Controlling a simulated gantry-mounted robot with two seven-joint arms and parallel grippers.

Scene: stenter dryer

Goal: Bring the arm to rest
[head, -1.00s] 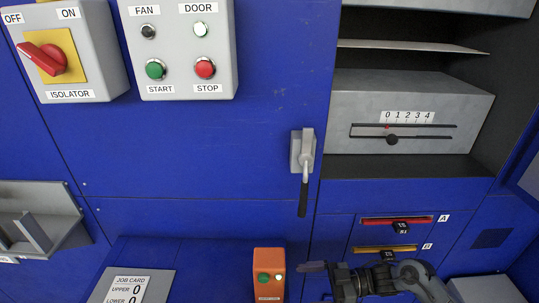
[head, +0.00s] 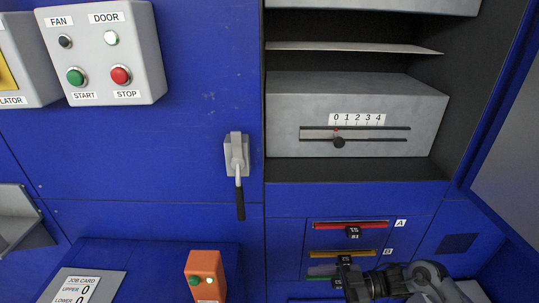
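My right arm comes in at the bottom right. Its dark gripper (head: 347,270) is in front of the lower drawer-like slots, near the yellow-fronted slot B (head: 340,253). The fingers are small and dark, so whether they are open or shut is unclear. Nothing can be made out between them. My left gripper is not in view. The red-fronted slot A (head: 350,225) is just above the gripper, with a black tag on it.
A door handle (head: 238,170) hangs down on the blue panel. An orange two-button box (head: 205,276) stands left of the gripper, beside the job card (head: 88,286). The open bay holds a grey slider box (head: 360,115). An open door panel (head: 505,140) is at right.

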